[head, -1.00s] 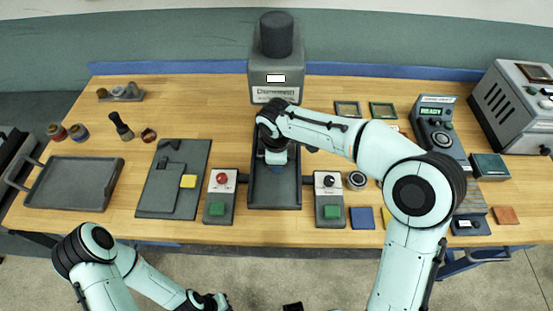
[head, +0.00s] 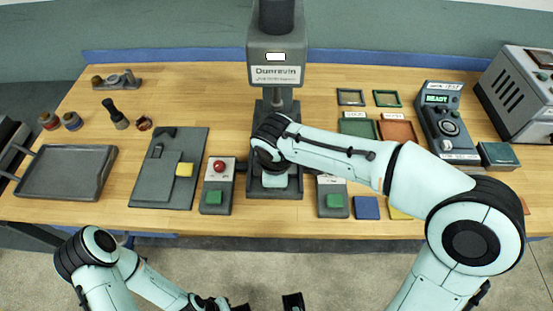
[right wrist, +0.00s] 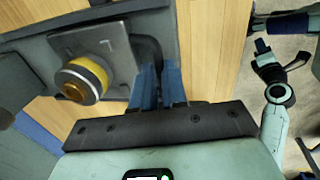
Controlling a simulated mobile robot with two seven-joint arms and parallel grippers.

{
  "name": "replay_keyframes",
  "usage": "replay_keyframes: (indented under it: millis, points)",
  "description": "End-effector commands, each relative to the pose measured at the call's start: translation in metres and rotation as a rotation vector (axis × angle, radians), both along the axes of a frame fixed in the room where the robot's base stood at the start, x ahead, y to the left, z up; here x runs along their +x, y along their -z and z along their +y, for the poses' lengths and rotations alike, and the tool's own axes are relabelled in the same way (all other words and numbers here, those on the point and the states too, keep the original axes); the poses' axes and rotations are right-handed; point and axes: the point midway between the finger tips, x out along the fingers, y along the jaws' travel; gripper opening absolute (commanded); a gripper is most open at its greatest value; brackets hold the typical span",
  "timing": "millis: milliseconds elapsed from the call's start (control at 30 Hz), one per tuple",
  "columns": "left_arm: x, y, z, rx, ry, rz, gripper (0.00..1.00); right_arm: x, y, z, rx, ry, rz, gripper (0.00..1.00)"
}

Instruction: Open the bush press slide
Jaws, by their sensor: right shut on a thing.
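The bush press (head: 275,75) stands at the back middle of the bench, with its dark base (head: 262,194) reaching to the front. My right gripper (right wrist: 160,85) is over the front part of this base. In the right wrist view its blue fingers are shut on the dark curved handle (right wrist: 150,52) of the slide. The slide plate (right wrist: 95,48) carries a round yellow and brass-coloured part (right wrist: 82,80). In the head view my right wrist hides the fingers and handle. My left gripper (right wrist: 284,56) is open and empty, off the bench's front edge.
Control boxes with green buttons stand left (head: 213,198) and right (head: 335,201) of the base, close to it. A grey tray (head: 66,172) and a dark plate fixture (head: 145,190) are at left. A display unit (head: 445,115) is at right.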

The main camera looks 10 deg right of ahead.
Motion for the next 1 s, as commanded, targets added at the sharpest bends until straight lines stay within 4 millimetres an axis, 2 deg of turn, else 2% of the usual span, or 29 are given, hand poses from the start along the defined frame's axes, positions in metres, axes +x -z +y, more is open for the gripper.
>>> replay_keyframes:
  millis: [33, 100, 200, 567, 600, 667, 1000]
  points:
    - [-0.003, 0.008, 0.000, 0.000, 0.000, 0.003, 0.00, -0.013, 0.001, 0.004, 0.001, -0.005, -0.005, 0.00]
    - [-0.004, 0.012, 0.000, 0.001, 0.001, 0.005, 0.00, -0.026, 0.001, 0.008, 0.000, -0.003, -0.004, 0.00]
    - [-0.005, 0.014, 0.000, 0.001, 0.000, 0.005, 0.00, -0.038, 0.000, 0.011, 0.001, -0.002, -0.005, 0.00]
    - [-0.004, 0.014, 0.000, 0.001, 0.001, 0.005, 0.00, -0.041, -0.001, 0.012, 0.002, -0.001, -0.005, 0.00]
    - [-0.004, 0.014, 0.000, 0.001, 0.001, 0.005, 0.00, -0.041, -0.002, 0.012, 0.002, -0.001, -0.005, 0.22]
    - [-0.004, 0.014, 0.000, 0.001, 0.001, 0.005, 0.00, -0.041, -0.001, 0.012, 0.002, -0.001, -0.005, 0.38]
    - [-0.004, 0.014, 0.000, 0.001, 0.000, 0.005, 0.00, -0.041, -0.004, 0.012, 0.001, 0.000, -0.004, 0.38]
